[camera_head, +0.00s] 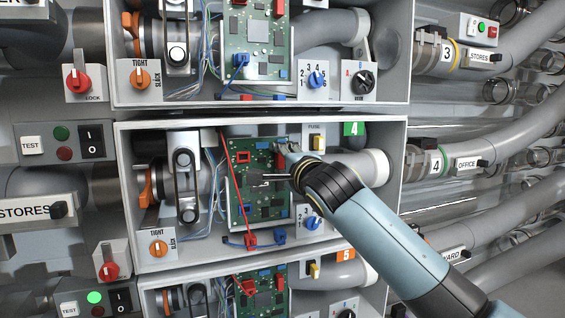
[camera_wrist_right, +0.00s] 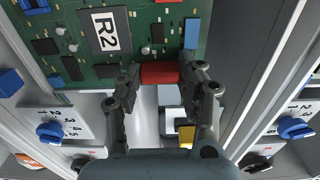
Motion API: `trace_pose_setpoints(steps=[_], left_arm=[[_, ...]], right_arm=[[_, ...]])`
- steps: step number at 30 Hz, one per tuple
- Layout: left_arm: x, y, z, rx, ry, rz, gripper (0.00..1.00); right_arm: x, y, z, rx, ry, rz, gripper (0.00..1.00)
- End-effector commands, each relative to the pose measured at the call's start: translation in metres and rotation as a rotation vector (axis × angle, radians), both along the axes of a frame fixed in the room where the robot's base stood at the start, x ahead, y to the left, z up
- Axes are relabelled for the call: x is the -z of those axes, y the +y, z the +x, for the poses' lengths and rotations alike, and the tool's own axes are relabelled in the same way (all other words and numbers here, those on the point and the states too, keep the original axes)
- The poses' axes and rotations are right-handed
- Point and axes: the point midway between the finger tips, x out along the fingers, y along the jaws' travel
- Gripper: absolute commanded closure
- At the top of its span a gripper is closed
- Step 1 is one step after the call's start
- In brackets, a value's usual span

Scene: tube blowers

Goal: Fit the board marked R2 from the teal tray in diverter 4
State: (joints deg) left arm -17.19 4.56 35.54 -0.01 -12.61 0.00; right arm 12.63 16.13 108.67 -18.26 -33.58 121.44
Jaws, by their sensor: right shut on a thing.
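My right gripper (camera_head: 280,166) reaches into the open box of diverter 4, marked by a green 4 tag (camera_head: 354,129). In the right wrist view its fingers (camera_wrist_right: 160,76) are shut around a red block on the edge of a green board (camera_wrist_right: 120,70) labelled R2. In the head view a green circuit board (camera_head: 246,206) lies at the fingers, in the middle of the box. Whether it is fully seated cannot be told. A red wire (camera_head: 236,190) crosses in front of it. My left gripper and the teal tray are not in view.
Below the board are a red plug (camera_head: 250,239) and a blue plug (camera_head: 280,237). A yellow fuse (camera_head: 317,143) and a blue selector knob (camera_head: 312,223) are close to my right gripper. Left are a metal lever (camera_head: 186,190) and an orange knob (camera_head: 158,249). Similar boxes stand above and below.

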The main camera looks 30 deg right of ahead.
Motion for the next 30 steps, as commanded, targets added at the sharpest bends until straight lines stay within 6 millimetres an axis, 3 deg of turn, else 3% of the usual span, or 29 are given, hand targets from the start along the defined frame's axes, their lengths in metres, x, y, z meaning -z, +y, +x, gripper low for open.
trace_pose_setpoints(steps=[17, 18, 24, 30], left_arm=[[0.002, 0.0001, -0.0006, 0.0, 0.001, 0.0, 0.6], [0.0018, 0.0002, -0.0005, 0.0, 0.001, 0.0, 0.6], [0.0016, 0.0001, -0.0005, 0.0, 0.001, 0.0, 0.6], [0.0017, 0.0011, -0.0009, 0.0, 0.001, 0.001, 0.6]], right_arm=[[-0.0003, -0.0011, 0.0047, 0.0, -0.001, 0.0, 1.0], [-0.0004, -0.0011, 0.0045, 0.0, -0.001, 0.0, 0.58], [-0.0003, -0.001, 0.0044, 0.0, -0.001, 0.0, 0.35], [0.0006, -0.0012, 0.0042, 0.0, 0.001, 0.0, 0.35]])
